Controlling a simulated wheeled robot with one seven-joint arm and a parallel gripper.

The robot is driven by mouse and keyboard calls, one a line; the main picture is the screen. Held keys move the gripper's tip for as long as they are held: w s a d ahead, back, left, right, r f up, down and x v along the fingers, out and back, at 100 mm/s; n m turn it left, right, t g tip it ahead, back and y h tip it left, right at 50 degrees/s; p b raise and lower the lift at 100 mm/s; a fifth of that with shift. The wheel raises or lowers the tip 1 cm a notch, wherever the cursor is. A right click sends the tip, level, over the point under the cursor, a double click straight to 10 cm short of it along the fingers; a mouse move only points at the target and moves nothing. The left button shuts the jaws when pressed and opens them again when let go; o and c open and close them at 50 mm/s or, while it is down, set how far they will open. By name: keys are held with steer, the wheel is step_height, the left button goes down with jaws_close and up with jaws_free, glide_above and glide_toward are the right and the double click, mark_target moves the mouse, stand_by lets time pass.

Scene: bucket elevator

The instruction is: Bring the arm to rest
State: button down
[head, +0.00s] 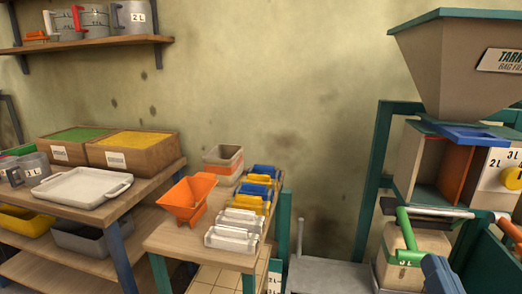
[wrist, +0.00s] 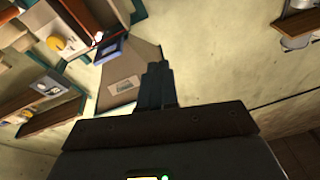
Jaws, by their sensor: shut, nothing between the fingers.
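My gripper (wrist: 158,68) shows in the wrist view, its dark fingers together with nothing seen between them. It is raised in the air in front of the wall, and the picture is turned over. The fingers overlap the edge of the tapered hopper (wrist: 125,72) in that view; I cannot tell the distance between them. The same hopper (head: 450,60) stands at the upper right there.
A bench with a white tray (head: 82,188) and two grain boxes stands left. A small table holds an orange scoop-like container (head: 187,200) and several coloured clips (head: 232,229). A bucket elevator frame (head: 372,180) stands right. A shelf (head: 85,43) is on the wall.

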steer(key=s+a+f+g, duration=0.2)
steer(key=s+a+f, duration=0.1)
steer(key=s+f, duration=0.55)
steer(key=s+d+f+n+g+y, duration=0.1)
steer(key=s+f+n, duration=0.1)
steer(key=s, duration=0.8)
steer(key=s+d+f+n+g+y, duration=0.1)
steer(key=s+f+n+g+y, duration=0.1)
steer(key=s, duration=0.8)
steer(key=shift+s+f+y+p, duration=0.2)
steer(key=shift+s+y+p, duration=0.1)
steer(key=shift+s+p, duration=0.15)
